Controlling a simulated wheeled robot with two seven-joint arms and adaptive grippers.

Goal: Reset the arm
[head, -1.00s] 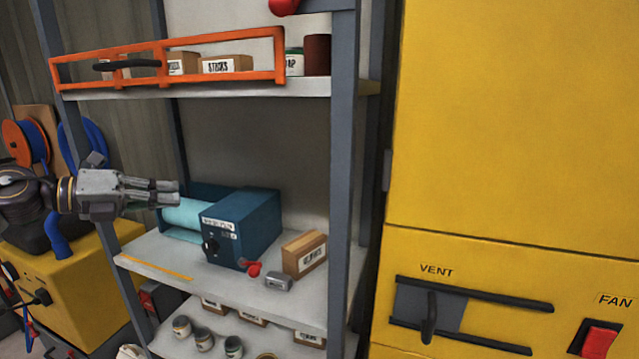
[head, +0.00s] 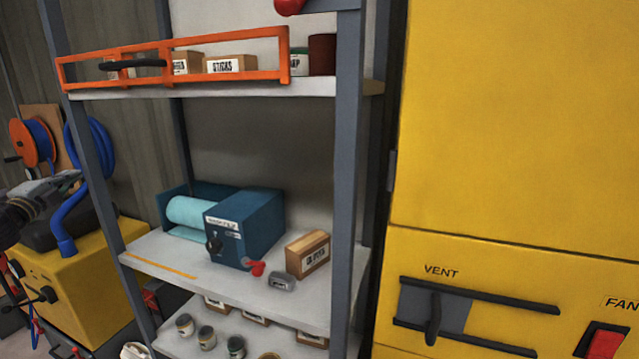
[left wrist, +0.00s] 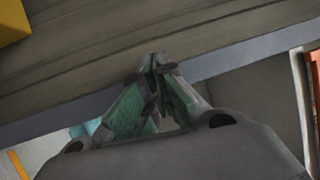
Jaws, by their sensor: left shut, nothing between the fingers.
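My left gripper (head: 62,184) is at the left edge of the head view, in front of the yellow machine and left of the shelf unit. In the left wrist view its fingers (left wrist: 157,62) are closed together with nothing between them. Beyond the fingers there are wall boards and a grey shelf post. My right gripper is in neither view.
A grey shelf unit (head: 352,150) holds a blue box with a light-blue roll (head: 192,213), a small carton (head: 308,255) and jars. An orange rail (head: 110,82) crosses its upper shelf. A tall yellow cabinet (head: 520,120) stands right. A blue hose (head: 72,205) hangs left.

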